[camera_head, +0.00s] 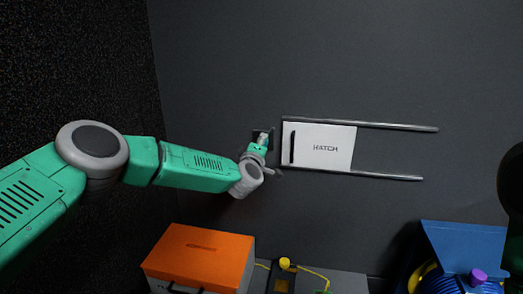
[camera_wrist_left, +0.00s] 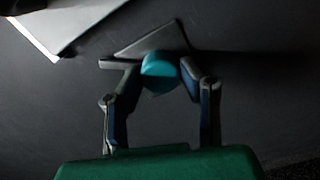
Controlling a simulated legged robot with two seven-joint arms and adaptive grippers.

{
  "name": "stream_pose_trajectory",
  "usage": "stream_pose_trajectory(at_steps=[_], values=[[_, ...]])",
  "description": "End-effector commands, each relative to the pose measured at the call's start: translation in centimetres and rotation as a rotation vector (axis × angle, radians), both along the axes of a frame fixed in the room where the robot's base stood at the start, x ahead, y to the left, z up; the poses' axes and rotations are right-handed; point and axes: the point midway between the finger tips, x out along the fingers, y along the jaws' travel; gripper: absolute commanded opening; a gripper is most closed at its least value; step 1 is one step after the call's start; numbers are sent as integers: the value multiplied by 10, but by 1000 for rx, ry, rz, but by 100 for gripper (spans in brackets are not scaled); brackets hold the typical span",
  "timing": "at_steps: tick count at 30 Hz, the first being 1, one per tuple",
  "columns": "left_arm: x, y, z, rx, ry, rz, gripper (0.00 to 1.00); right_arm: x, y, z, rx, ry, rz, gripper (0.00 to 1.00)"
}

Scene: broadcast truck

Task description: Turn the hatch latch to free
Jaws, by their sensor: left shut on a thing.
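The hatch (camera_head: 340,147) is a white panel marked HATCH, with a dark upright handle bar (camera_head: 292,147) near its left edge. It sits between two horizontal grey rails on the dark wall. Just left of it is the small latch, mostly hidden by my left gripper (camera_head: 262,143) in the head view. In the left wrist view the latch's teal rounded knob (camera_wrist_left: 159,72) shows between the fingers of my left gripper (camera_wrist_left: 160,82), which is shut on it. A grey flat piece (camera_wrist_left: 153,43) lies behind the knob. My right gripper is not in view.
Below stand an orange-lidded box (camera_head: 200,255), a yellow knob (camera_head: 285,263) with a yellow cable, and a blue open case (camera_head: 465,245) with a purple-topped item. A dark shape cuts the right edge. The wall above and around the hatch is clear.

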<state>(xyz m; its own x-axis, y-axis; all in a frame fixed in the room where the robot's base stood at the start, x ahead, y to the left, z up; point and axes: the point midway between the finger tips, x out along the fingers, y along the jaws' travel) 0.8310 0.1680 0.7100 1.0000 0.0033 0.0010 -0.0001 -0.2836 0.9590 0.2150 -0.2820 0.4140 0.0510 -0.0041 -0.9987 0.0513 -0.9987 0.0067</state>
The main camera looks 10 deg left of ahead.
Motion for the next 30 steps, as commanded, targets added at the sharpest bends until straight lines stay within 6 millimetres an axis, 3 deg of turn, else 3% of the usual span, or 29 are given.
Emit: stream_pose_trajectory(at_steps=[15,30], values=[[0,2,-3,-444,0,4,4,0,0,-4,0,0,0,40],[0,2,-4,-622,1,3,4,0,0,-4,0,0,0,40]])
